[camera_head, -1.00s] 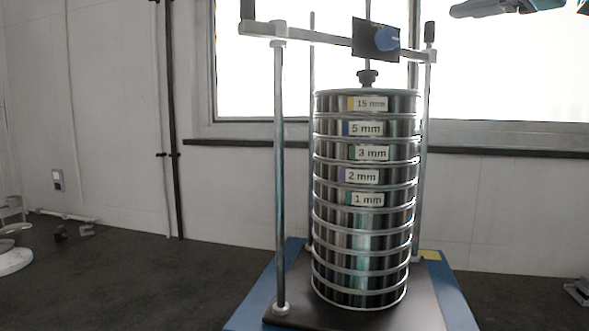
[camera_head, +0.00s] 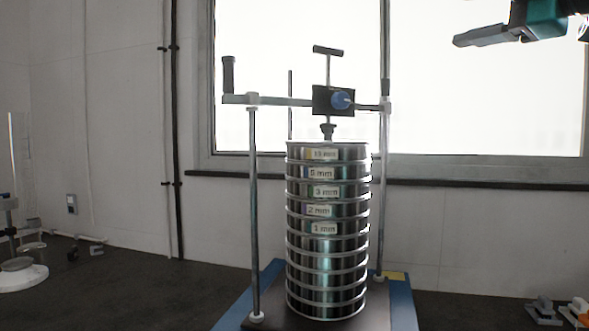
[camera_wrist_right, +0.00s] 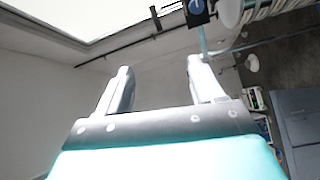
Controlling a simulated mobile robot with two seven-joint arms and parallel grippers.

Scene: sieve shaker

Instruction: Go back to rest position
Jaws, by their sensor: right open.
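The sieve shaker stands on the dark bench. Its stack of metal sieves (camera_head: 328,262) is upright, with labels from 15 mm at the top down to 1 mm. A crossbar (camera_head: 285,100) with a blue knob (camera_head: 341,101) and a T-handle (camera_head: 328,50) sits above the stack between the rods. My right gripper (camera_head: 468,38) is at the upper right in front of the window, apart from the shaker. The right wrist view shows my right gripper (camera_wrist_right: 158,66) with its two fingers spread and nothing between them. My left gripper is out of view.
Lab stands with a round white base (camera_head: 22,278) are at the far left. Small metal items (camera_head: 545,311) lie at the right edge. A bright window (camera_head: 470,110) is behind.

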